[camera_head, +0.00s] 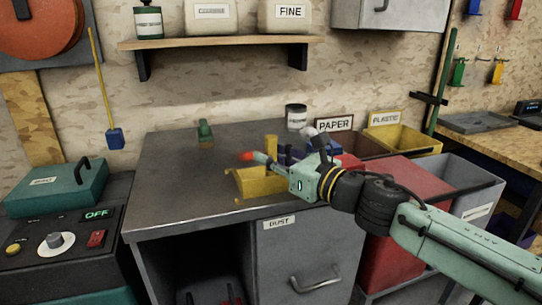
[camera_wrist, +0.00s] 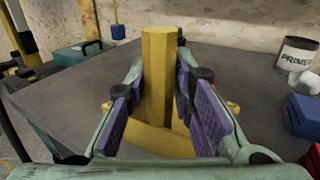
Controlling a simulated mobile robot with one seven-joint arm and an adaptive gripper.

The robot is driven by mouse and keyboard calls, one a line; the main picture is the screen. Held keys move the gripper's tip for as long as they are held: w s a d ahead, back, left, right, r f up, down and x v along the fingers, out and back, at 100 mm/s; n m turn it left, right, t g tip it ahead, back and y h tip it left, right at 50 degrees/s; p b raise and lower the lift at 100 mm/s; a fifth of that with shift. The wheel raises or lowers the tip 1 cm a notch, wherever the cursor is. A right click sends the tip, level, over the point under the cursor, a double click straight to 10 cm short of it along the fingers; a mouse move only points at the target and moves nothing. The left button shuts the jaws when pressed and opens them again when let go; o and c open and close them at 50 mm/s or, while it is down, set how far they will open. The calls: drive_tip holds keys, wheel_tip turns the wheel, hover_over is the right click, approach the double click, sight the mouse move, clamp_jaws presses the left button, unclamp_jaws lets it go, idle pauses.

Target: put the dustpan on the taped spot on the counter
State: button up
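The yellow dustpan (camera_head: 250,182) rests on the grey counter (camera_head: 180,170), near its front edge, with a thick handle standing upright. In the wrist view the yellow handle (camera_wrist: 158,75) rises between the two purple-padded fingers of my gripper (camera_wrist: 160,100). The fingers look apart, one on each side of the handle; I cannot make out firm contact. In the head view my gripper (camera_head: 285,158) reaches in from the right at the dustpan. Small yellow bits show beside the fingers; I cannot tell whether they are tape or dustpan. No taped spot is clearly visible.
A small green object (camera_head: 205,132) stands farther back on the counter. A dark can (camera_head: 296,117) is at the back right, with blue items (camera_wrist: 302,115) nearer. PAPER and PLASTIC bins (camera_head: 405,140) stand right of the counter. The counter's left part is clear.

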drive_tip(key=o, duration=0.4)
drive_tip(key=shift+c, duration=0.2)
drive_tip(key=shift+r, duration=0.2)
drive_tip(key=b+v, duration=0.1)
drive_tip(key=v, duration=1.1)
drive_tip(key=shift+b, duration=0.4)
